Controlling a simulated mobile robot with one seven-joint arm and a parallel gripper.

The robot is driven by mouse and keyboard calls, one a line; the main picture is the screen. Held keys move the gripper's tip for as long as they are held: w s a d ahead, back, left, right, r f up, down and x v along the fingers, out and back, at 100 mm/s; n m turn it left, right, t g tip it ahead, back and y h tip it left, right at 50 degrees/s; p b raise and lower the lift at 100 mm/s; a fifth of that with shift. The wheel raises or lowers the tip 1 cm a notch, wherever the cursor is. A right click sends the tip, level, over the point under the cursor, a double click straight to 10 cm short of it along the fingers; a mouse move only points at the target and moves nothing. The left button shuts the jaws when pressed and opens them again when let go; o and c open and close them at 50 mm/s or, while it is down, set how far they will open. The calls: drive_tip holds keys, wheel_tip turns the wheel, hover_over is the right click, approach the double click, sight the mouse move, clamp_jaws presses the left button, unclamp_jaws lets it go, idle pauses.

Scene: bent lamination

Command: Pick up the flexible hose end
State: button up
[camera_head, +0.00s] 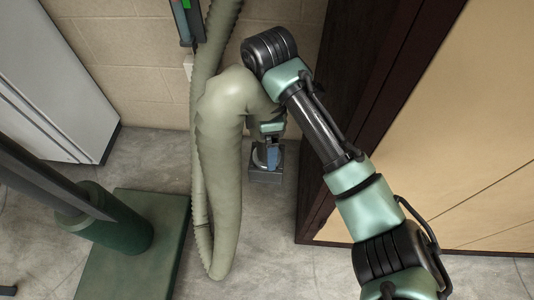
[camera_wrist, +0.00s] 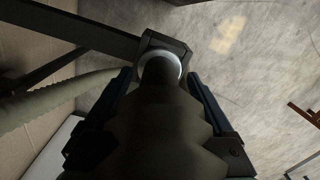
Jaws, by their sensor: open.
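The flexible hose (camera_head: 220,140) is a thick grey-green ribbed tube that bends over and hangs in a long loop near the wall. In the wrist view, its dark end part (camera_wrist: 160,110) lies between the two fingers of my gripper (camera_wrist: 158,78). The fingers are open, one on each side; I cannot tell whether either touches it. Beyond the fingertips, a bright ring in a dark holder (camera_wrist: 172,43) appears around or just beyond the hose tip. In the head view, my gripper (camera_head: 270,155) is partly hidden beside the hose, above the small grey holder block (camera_head: 266,176).
A dark-framed wooden cabinet (camera_head: 460,130) stands close on the right. A green base plate (camera_head: 130,265) with a green cylinder (camera_head: 120,228) is at lower left. A pale cabinet (camera_head: 60,70) stands at far left, and a block wall (camera_head: 130,60) behind. Some concrete floor (camera_head: 265,235) is clear.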

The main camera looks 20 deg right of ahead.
drive_tip(key=c, duration=1.3)
drive_tip(key=shift+r, duration=0.1)
drive_tip(key=shift+c, duration=0.2)
wheel_tip(320, 180, up, 10)
drive_tip(key=p, duration=0.5)
